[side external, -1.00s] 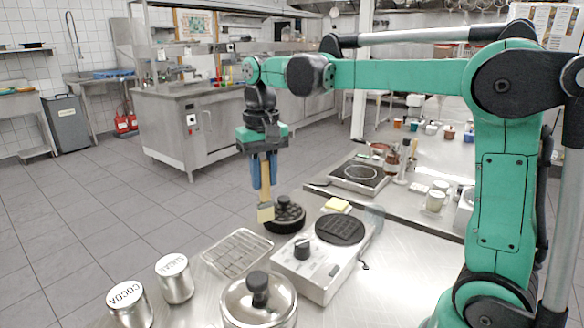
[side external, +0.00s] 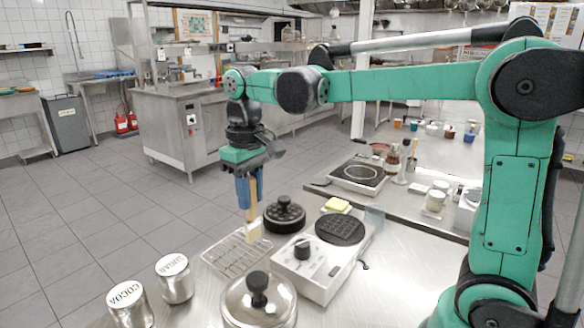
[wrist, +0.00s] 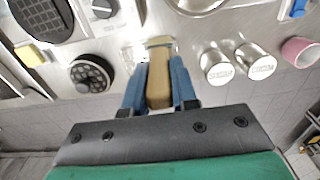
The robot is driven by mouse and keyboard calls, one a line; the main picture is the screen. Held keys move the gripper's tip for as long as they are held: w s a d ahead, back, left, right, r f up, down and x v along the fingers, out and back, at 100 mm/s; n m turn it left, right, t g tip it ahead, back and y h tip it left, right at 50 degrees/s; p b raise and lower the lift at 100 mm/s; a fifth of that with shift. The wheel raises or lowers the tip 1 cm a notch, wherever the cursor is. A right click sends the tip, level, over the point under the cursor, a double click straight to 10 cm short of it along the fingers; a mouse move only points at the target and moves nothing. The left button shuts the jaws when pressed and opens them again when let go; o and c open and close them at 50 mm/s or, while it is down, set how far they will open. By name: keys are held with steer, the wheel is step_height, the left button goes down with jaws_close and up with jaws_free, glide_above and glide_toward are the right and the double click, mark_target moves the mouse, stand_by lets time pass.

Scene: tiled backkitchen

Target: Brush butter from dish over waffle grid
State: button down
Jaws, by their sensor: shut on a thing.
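My gripper (side external: 248,192) is shut on a brush (side external: 253,205) with a pale wooden handle, hanging bristles down over the wire rack's far right part. The brush (wrist: 159,78) also shows between the blue fingers in the wrist view. The dark round waffle grid (side external: 340,230) lies on a white appliance with a black knob, right of the brush; it is at the top left in the wrist view (wrist: 42,18). A yellow butter block (side external: 337,203) sits behind the grid; its dish is hard to make out. I cannot tell whether the bristles carry butter.
A wire rack (side external: 228,262) lies left of the appliance (side external: 310,276). A black knobbed round piece (side external: 284,215) stands behind it. A lidded steel pot (side external: 258,302), a sugar tin (side external: 174,280) and a cocoa tin (side external: 129,306) stand in front. A hot plate (side external: 360,176) is farther back.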

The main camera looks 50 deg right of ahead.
stand_by(0.5)
steer(key=w+d, duration=0.2)
steer(key=d, duration=0.6)
steer(key=w+d, duration=0.3)
steer(key=d, duration=0.5)
steer(key=s+d+f, duration=0.1)
steer(key=s+d, duration=0.1)
steer(key=d, duration=0.6)
steer(key=s+d+f, duration=0.2)
steer(key=s+d, duration=0.1)
steer(key=d, duration=0.5)
steer(key=shift+w+a+f, duration=0.1)
steer(key=shift+a+f, duration=0.05)
steer(key=shift+f, duration=1)
steer(key=shift+a+f, duration=0.1)
steer(key=shift+f, duration=1.05)
steer(key=shift+f, duration=0.55)
step_height(320, 180, up, 7)
